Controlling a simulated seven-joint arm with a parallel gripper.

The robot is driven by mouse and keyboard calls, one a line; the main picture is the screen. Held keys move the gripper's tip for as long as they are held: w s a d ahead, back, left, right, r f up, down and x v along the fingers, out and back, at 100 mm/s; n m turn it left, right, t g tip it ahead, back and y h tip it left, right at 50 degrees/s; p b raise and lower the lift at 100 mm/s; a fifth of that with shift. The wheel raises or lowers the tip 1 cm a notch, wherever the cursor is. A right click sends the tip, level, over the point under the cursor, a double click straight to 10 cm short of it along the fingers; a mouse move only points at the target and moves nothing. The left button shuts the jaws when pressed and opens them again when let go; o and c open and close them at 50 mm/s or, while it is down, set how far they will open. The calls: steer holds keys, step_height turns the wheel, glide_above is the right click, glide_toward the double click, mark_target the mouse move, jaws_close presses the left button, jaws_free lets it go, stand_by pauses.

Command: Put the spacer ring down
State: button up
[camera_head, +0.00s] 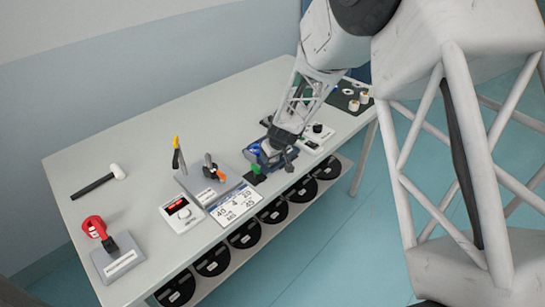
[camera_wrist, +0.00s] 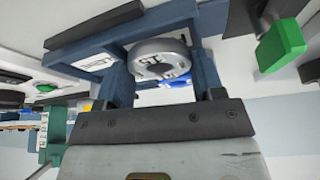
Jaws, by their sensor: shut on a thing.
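In the wrist view a grey metallic spacer ring (camera_wrist: 160,47) sits between the two dark blue fingers of my gripper (camera_wrist: 162,62). The gripper is shut on it. In the head view my gripper (camera_head: 268,158) is low over the right-middle part of the bench, at a blue fixture beside a green block (camera_head: 256,169). The ring is not distinguishable there, hidden by the gripper. I cannot tell whether the ring touches a surface.
The green block also shows in the wrist view (camera_wrist: 281,45). On the bench (camera_head: 140,160) are a printed card (camera_head: 233,204), a meter with a red display (camera_head: 181,213), a mallet (camera_head: 98,182) and a red device (camera_head: 92,227). Black reels (camera_head: 244,235) stand below the front edge.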

steer(key=shift+s+d+f, duration=0.1)
steer(key=shift+s+f, duration=0.15)
steer(key=shift+f, duration=0.3)
steer(key=shift+s+f, duration=0.2)
steer(key=shift+f, duration=0.6)
steer(key=o, duration=0.8)
steer(key=shift+o, duration=0.7)
steer(key=shift+v, duration=0.85)
steer(key=w+v, duration=0.1)
steer(key=v, duration=1)
steer(key=shift+r, duration=0.65)
steer(key=shift+r, duration=0.1)
